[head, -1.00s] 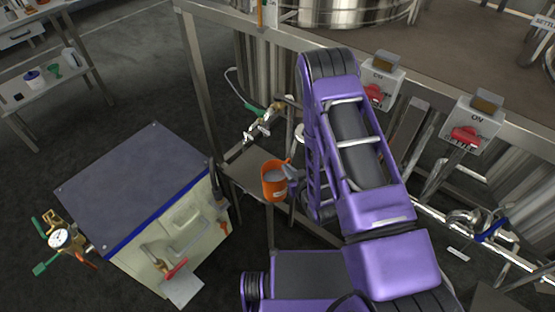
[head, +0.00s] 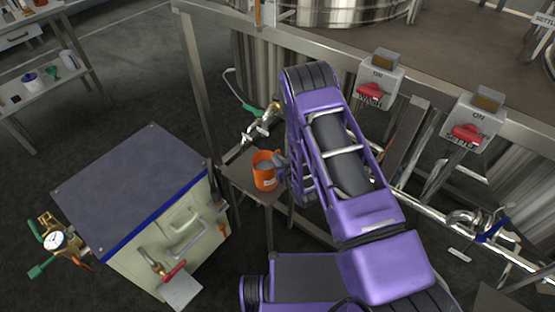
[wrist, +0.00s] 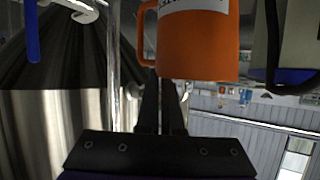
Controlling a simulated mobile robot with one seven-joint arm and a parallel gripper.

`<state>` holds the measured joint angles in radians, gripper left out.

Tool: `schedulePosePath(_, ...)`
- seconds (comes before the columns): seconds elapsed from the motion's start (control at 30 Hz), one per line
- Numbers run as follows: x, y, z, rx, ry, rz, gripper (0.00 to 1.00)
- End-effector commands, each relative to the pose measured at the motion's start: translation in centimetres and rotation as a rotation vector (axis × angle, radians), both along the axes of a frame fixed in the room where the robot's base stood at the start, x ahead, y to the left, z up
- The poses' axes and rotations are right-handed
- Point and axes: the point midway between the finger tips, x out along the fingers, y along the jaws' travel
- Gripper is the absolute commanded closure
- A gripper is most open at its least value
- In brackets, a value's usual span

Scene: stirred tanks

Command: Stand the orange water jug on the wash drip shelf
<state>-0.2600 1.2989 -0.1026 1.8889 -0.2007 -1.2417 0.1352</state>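The orange water jug (head: 264,175) is upright, with its open top facing up in the head view. It is over the small steel wash drip shelf (head: 240,165) beside the tank frame. I cannot tell whether its base touches the shelf. My gripper (head: 281,162) is at the jug's right side, partly hidden behind my arm. The grip looks shut on the handle.
A valve and hose (head: 258,125) sit just behind the shelf. A cream cabinet with a dark top (head: 135,190) stands to the left, with valves on its side. Red-handled switch boxes (head: 380,80) are on the tank frame at right. Open floor lies at the back left.

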Motion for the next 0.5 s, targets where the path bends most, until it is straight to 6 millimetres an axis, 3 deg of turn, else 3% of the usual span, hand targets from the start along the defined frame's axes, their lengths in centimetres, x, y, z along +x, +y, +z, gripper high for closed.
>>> schedulePosePath(0.13,0.06,0.00,-0.10,0.002,-0.002,0.000,1.00)
schedulePosePath(0.3,-0.04,-0.03,-0.22,0.000,0.001,0.000,0.68)
schedulePosePath(0.5,-0.04,-0.03,-0.21,0.000,0.001,0.000,0.67)
